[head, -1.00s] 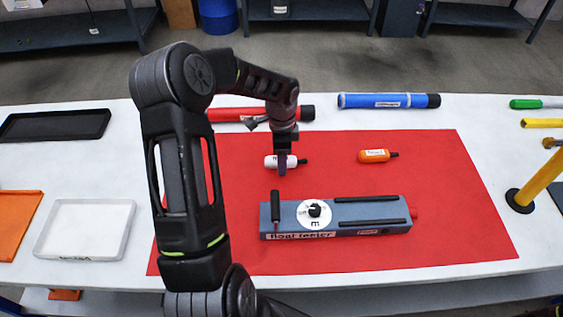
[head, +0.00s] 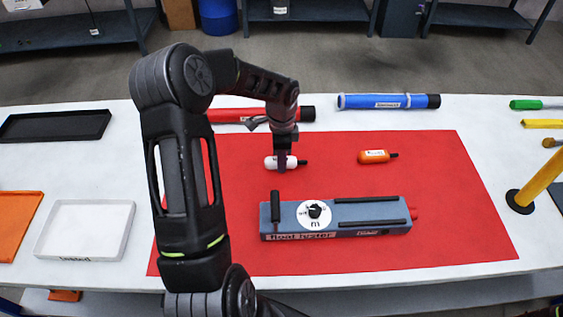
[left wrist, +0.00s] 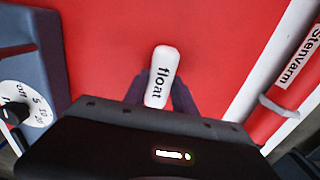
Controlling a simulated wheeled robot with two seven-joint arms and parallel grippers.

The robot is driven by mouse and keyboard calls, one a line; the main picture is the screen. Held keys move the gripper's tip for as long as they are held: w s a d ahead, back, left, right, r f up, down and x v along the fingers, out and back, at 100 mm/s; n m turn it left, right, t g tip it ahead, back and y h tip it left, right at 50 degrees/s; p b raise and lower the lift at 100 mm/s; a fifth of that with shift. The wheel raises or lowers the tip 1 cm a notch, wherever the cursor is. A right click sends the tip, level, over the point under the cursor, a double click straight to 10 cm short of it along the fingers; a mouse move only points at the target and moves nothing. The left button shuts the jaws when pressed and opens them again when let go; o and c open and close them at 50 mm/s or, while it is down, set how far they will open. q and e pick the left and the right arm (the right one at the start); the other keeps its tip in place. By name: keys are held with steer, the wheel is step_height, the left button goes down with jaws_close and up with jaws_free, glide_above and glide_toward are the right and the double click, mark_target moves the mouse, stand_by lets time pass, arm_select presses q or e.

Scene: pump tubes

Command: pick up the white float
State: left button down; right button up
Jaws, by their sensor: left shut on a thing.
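The white float (head: 270,162) lies on the red mat (head: 440,215), behind the blue-grey float tester. My left gripper (head: 282,165) reaches down onto it from above and is shut on it. In the left wrist view the white float (left wrist: 160,80), lettered "float", sits between the two dark fingers (left wrist: 160,97). In the head view the fingers hide the float's middle; its dark tip shows to their right. I cannot tell whether it is clear of the mat. My right gripper is not in view.
The float tester (head: 370,218) stands in front, an orange float (head: 373,156) to the right. A red tube (head: 230,115) and a blue tube (head: 388,101) lie behind. Black (head: 55,125), white (head: 85,230) and orange (head: 18,225) trays are at the left. The mat's right part is clear.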

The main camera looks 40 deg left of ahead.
arm_select(q)
step_height(320, 180, up, 10)
steer(key=p, duration=0.7)
